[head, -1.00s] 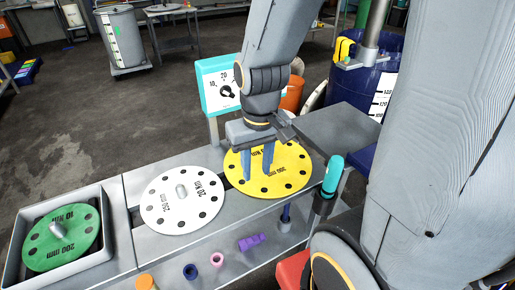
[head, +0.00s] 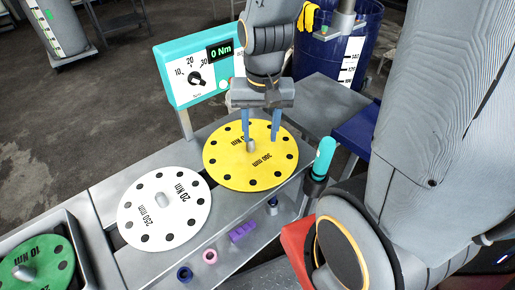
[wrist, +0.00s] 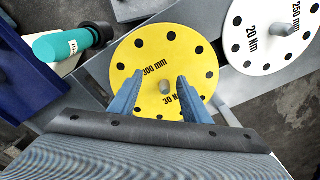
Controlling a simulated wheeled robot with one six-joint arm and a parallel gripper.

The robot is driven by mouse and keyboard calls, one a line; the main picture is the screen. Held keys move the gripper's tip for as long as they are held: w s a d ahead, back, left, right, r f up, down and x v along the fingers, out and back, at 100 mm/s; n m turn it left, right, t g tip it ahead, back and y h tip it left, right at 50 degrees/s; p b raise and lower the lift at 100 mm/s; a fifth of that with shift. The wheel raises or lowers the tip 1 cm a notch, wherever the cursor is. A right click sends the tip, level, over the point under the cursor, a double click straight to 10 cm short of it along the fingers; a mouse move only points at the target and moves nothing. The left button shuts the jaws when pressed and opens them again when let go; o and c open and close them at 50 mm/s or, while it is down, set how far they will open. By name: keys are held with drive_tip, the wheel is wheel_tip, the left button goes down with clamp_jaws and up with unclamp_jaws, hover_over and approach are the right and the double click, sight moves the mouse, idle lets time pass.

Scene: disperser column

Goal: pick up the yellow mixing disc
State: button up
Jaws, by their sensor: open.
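The yellow mixing disc (head: 236,168) lies flat on the grey bench, marked 300 mm and 30 Nm, with a ring of black holes and a short grey hub (head: 251,146) upright at its centre. It also fills the middle of the wrist view (wrist: 140,72). My gripper (head: 262,138) is over the disc, its two blue fingers apart and empty. In the wrist view the fingers (wrist: 158,82) point toward the disc, with the hub showing between and just beyond their tips. I cannot tell the exact height of the tips above the disc.
A white disc (head: 188,222) lies just left of the yellow one. A green disc (head: 40,258) sits in a grey tray at lower left. A teal-handled tool (head: 323,158) stands close at right. A teal dial box (head: 190,92) stands behind. Small rings and a purple part (head: 242,232) lie on the lower shelf.

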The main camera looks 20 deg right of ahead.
sight(250, 139)
drive_tip(key=w+f+m, duration=0.1)
drive_tip(key=w+m, duration=0.1)
drive_tip(key=m, duration=0.2)
drive_tip(key=w+m, duration=0.2)
drive_tip(key=m, duration=0.3)
drive_tip(key=w+f+m, duration=0.1)
drive_tip(key=w+m, duration=0.1)
drive_tip(key=m, duration=0.2)
drive_tip(key=shift+w+f+g+b, duration=0.3)
drive_tip(key=shift+f+g, duration=0.05)
drive_tip(key=shift+g, duration=0.05)
drive_tip(key=shift+w+f+m, duration=0.2)
drive_tip(key=shift+w+m, duration=0.2)
drive_tip(key=shift+m, duration=0.7)
drive_tip(key=shift+f+m, duration=0.3)
drive_tip(key=shift+f, duration=0.15)
drive_tip(key=shift+w+f+p, duration=0.1)
drive_tip(key=shift+f+p, duration=0.7)
drive_tip(key=shift+f, duration=2.7)
clamp_jaws()
